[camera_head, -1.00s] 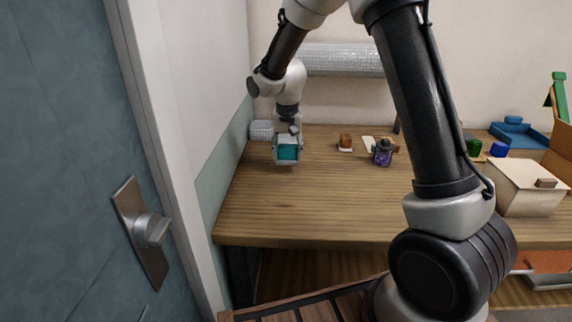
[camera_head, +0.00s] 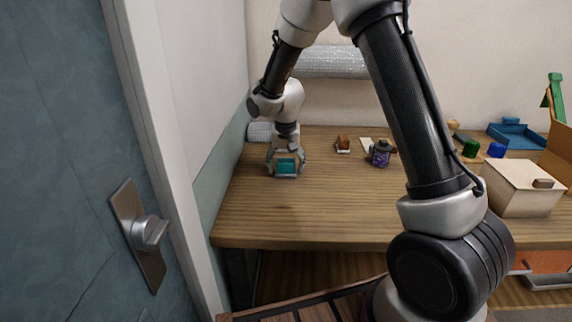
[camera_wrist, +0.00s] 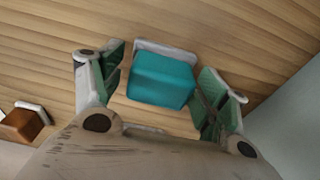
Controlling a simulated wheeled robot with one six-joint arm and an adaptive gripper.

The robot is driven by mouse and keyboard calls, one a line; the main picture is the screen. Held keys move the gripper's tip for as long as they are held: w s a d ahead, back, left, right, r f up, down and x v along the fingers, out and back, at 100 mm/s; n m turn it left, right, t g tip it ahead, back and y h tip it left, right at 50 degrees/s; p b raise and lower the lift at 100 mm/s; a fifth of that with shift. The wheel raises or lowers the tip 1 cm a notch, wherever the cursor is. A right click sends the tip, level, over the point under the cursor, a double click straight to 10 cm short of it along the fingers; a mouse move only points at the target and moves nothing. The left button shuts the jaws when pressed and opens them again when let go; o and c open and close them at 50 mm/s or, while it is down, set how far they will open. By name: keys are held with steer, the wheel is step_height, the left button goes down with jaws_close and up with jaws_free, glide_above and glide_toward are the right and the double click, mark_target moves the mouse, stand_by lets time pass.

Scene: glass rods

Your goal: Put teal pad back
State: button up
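The teal pad (camera_wrist: 162,79) is a block on the wood worktop. A thin pale base or holder (camera_wrist: 166,47) shows at its edges in the wrist view. The head view shows the pad (camera_head: 287,168) at the table's left part, below my wrist. My gripper (camera_wrist: 165,90) is open, with a green-lined finger on either side of the pad. A gap shows on the left; the right finger is very close, and I cannot tell whether it touches. In the head view my gripper (camera_head: 287,163) straddles the pad.
A brown block on a pale base (camera_head: 343,144) and a dark jar with purple contents (camera_head: 380,154) stand to the right. A wall closes off the left. A pale box (camera_head: 522,187), green and blue pieces and a blue tray (camera_head: 519,135) are far right. The front tabletop is clear.

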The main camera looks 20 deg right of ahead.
mark_target(286, 163)
step_height(286, 163, up, 12)
steer(key=s, duration=0.2)
steer(key=s+d+r, duration=0.5)
steer(key=r, duration=0.1)
steer(key=s+d+r+n+t, duration=0.1)
steer(key=s+d, duration=0.2)
steer(key=s, duration=0.6)
steer(key=s+d+r+n, duration=0.1)
steer(key=s+d+r, duration=0.1)
steer(key=s, duration=0.7)
steer(key=s+d+r+n+t, duration=0.1)
steer(key=s+d, duration=0.4)
steer(key=s, duration=0.4)
steer(key=shift+r+n+t, duration=0.3)
steer(key=shift+r, duration=0.1)
